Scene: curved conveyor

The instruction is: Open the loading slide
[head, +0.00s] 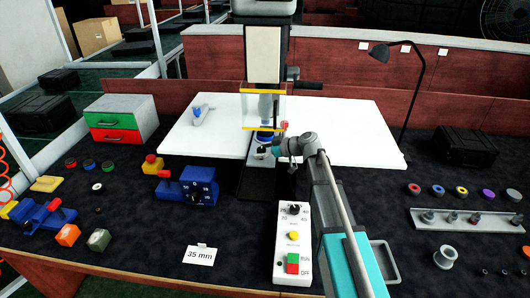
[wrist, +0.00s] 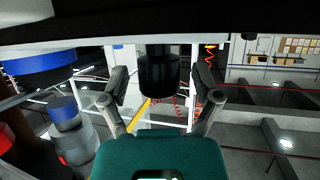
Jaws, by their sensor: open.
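The press-like machine (head: 263,55) stands at the back centre of the table, with a yellow-edged clear guard (head: 262,122). Low in front of it is a grey slide part (head: 258,155) with a blue piece above it. My gripper (head: 280,146) is at the right side of this slide, partly blending with it. In the wrist view my gripper (wrist: 160,82) is open, one finger on each side of a dark cylindrical knob (wrist: 158,72). I cannot tell whether the fingers touch it. Blue-topped parts (wrist: 63,108) show at the left of the wrist view.
A control box (head: 293,245) with a knob and coloured buttons stands at the front, close left of my arm. A blue dial block (head: 187,187) is left of the machine. A black lamp (head: 412,90) stands behind right. Dark mat is clear around the 35 mm sign (head: 200,255).

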